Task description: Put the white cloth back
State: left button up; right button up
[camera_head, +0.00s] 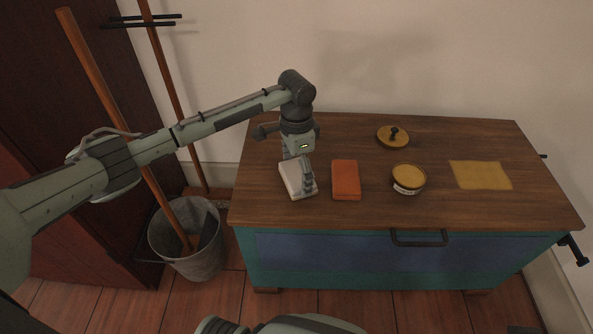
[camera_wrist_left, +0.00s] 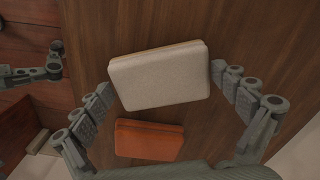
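The white cloth (camera_head: 290,172) is a flat, pale, thick rectangle near the left end of the wooden bench top. It also shows in the left wrist view (camera_wrist_left: 160,77), with a tan edge along one side. My left gripper (camera_head: 300,185) is over it, pointing down. In the left wrist view its two fingers (camera_wrist_left: 165,92) are spread wide, one on each side of the cloth, with gaps between. Grey jointed parts, apparently of my right gripper (camera_wrist_left: 30,75), show at the left edge of the left wrist view; their opening is unclear.
An orange-red block (camera_head: 346,180) lies close to the cloth's right. Further right are an open round tin (camera_head: 408,179), its knobbed lid (camera_head: 393,137) and a yellow cloth (camera_head: 480,175). The bench (camera_head: 450,210) has bare front space. A metal bucket (camera_head: 185,240) stands left.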

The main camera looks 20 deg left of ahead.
aim_at(297, 173)
pick_arm(q)
jog(key=shift+r, duration=0.1)
pick_arm(e)
jog(key=shift+f, duration=0.15)
pick_arm(q)
notch_tip(297, 173, up, 4)
jog(key=shift+p, duration=0.3)
notch_tip(297, 173, up, 8)
jog(key=shift+p, duration=0.45)
pick_arm(e)
jog(key=x, duration=0.3)
jog(key=shift+s+a, duration=0.1)
